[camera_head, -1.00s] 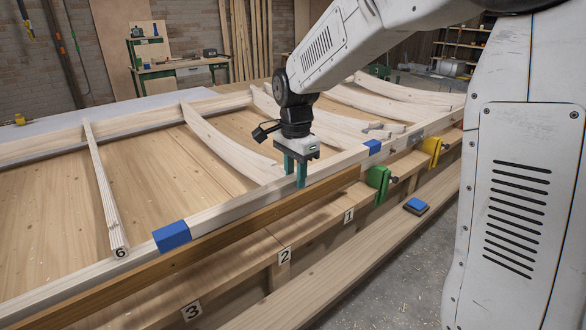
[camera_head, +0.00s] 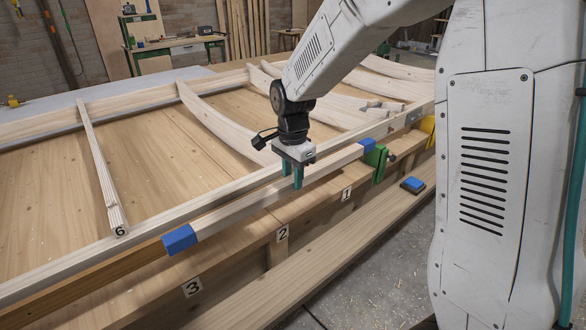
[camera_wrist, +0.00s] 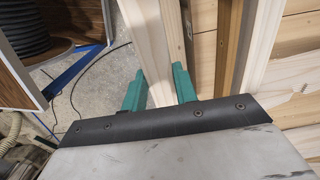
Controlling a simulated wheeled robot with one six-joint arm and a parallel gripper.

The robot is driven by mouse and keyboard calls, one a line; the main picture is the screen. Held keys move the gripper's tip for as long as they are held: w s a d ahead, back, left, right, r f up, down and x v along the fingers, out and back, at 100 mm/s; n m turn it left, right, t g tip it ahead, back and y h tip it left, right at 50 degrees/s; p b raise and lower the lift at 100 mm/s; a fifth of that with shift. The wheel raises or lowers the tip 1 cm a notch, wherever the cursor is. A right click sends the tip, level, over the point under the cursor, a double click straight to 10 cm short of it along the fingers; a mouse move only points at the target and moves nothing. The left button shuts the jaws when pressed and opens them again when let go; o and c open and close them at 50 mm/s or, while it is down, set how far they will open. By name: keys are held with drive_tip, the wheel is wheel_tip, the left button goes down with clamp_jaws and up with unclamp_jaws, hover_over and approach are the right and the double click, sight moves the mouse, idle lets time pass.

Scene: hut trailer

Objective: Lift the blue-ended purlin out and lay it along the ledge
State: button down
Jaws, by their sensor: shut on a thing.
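The blue-ended purlin (camera_head: 240,211) is a long pale bar with a blue sleeve at each end. My gripper (camera_head: 292,178) is shut on it near its middle. The purlin lies in front of the long pale top rail, over the dark brown strip and the near side. The wooden ledge (camera_head: 232,243) runs below and in front, with tags 1, 2 and 3 on its face. In the wrist view, a pale bar (camera_wrist: 151,40) passes between the green fingers (camera_wrist: 160,88). I cannot tell how high the purlin is above the ledge.
A green clamp (camera_head: 375,160) stands on the ledge near the purlin's far end, and a yellow one (camera_head: 428,125) lies beyond. A blue-topped block (camera_head: 412,184) rests on the lower plank (camera_head: 310,250). A bar tagged 6 (camera_head: 104,180) crosses the panel behind.

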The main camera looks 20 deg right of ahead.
drive_tip(key=shift+f, duration=18.5)
drive_tip(key=shift+a, duration=0.1)
drive_tip(key=shift+f, duration=0.15)
drive_tip(key=shift+f, duration=0.6)
drive_tip(key=shift+f, duration=0.3)
drive_tip(key=shift+f, duration=0.75)
